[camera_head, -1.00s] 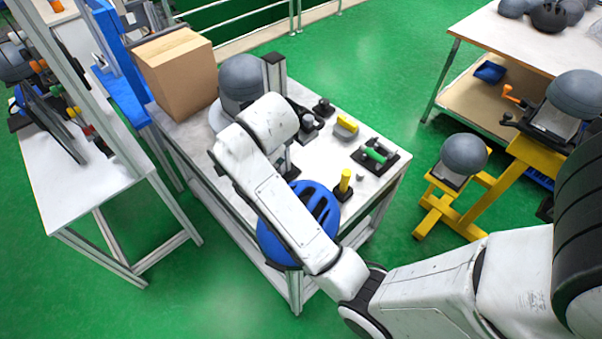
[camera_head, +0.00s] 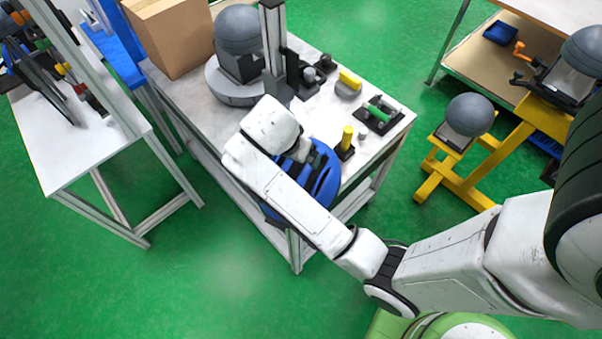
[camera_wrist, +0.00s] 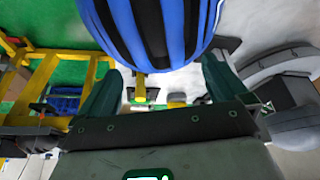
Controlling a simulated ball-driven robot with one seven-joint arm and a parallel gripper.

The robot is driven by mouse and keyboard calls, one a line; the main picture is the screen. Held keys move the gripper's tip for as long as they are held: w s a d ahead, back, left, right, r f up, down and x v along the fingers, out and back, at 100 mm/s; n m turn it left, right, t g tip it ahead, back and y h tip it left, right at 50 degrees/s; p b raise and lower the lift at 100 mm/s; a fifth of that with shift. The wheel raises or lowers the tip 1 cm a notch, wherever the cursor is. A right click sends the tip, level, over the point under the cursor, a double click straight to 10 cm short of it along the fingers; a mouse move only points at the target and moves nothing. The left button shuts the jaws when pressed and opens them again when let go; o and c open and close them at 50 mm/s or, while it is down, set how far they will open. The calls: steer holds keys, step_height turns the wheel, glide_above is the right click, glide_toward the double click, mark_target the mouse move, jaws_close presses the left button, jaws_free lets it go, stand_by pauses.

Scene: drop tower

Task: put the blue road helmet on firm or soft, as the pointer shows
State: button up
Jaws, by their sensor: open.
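The blue road helmet (camera_head: 322,182), with dark vent slots, rests at the near corner of the workbench, partly hidden by my arm in the head view. My gripper (camera_head: 306,162) is above it, largely covered by my wrist. In the wrist view my open gripper (camera_wrist: 160,80) has a dark green finger on each side, and the helmet (camera_wrist: 165,25) fills the top centre. I cannot tell whether a finger touches it. Grey headforms stand on a round bench base (camera_head: 240,30) and yellow stands (camera_head: 468,115) (camera_head: 583,58). No pointer or firm/soft marking is readable.
The workbench (camera_head: 190,105) also holds a cardboard box (camera_head: 170,35), an upright metal post (camera_head: 272,45), a yellow-handled tool (camera_head: 346,140) and a green-handled fixture (camera_head: 378,113). A white table (camera_head: 80,150) stands left. Green floor (camera_head: 200,270) is clear in front.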

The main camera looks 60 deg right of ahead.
steer(key=x, duration=0.4)
steer(key=shift+s+d+f+p, duration=0.1)
steer(key=shift+s+f+p, duration=0.05)
steer(key=shift+f+p, duration=0.2)
steer(key=shift+c, duration=0.5)
steer(key=c, duration=1.3)
steer(key=shift+r, duration=0.1)
steer(key=shift+c, duration=1.2)
steer(key=shift+r, duration=0.1)
